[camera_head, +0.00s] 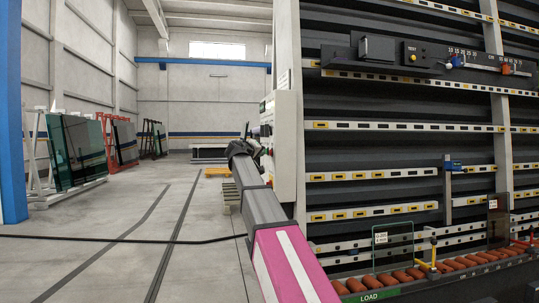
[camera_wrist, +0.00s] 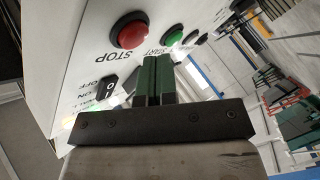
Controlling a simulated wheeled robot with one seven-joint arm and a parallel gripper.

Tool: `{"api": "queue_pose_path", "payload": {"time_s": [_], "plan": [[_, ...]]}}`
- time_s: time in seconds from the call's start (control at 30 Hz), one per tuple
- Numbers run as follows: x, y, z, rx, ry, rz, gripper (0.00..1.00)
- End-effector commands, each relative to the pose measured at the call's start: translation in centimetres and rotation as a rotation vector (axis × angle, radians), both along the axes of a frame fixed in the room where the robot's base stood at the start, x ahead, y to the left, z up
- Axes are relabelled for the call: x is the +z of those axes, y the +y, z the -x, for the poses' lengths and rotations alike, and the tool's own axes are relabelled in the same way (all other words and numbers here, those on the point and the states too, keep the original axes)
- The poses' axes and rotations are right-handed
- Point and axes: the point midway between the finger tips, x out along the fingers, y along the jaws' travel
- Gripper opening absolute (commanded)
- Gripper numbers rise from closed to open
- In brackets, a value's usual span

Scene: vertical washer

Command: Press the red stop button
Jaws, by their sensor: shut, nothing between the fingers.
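The red stop button (camera_wrist: 130,30) is a round red knob in a dark ring on a white control panel, with the word STOP printed by it, at the upper left of the wrist view. My gripper (camera_wrist: 157,62) is shut and empty, its dark green fingers together and pointing at the panel. In the picture the fingertips lie below and right of the red button, near the START label; the gap to the panel cannot be told. In the head view my arm reaches to the control box (camera_head: 282,140), and the gripper and red button cannot be made out there.
A green button (camera_wrist: 174,38) sits right of the red one. A black ON/OFF switch (camera_wrist: 107,88) is below left. The washer (camera_head: 400,115) with its roller conveyor (camera_head: 440,272) fills the right of the head view. Glass racks (camera_head: 75,150) stand left; the floor between is open.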

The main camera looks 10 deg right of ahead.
Motion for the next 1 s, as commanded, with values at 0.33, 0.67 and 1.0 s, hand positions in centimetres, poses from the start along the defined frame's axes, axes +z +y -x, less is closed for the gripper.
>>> {"api": "queue_pose_path", "payload": {"time_s": [0.33,0.67,1.0], "plan": [[0.0,-0.6,0.0,0.000,0.000,0.000,0.00],[0.0,-0.8,0.0,0.000,0.000,0.000,0.00],[0.0,-1.0,0.0,0.000,0.000,0.000,0.00]]}}
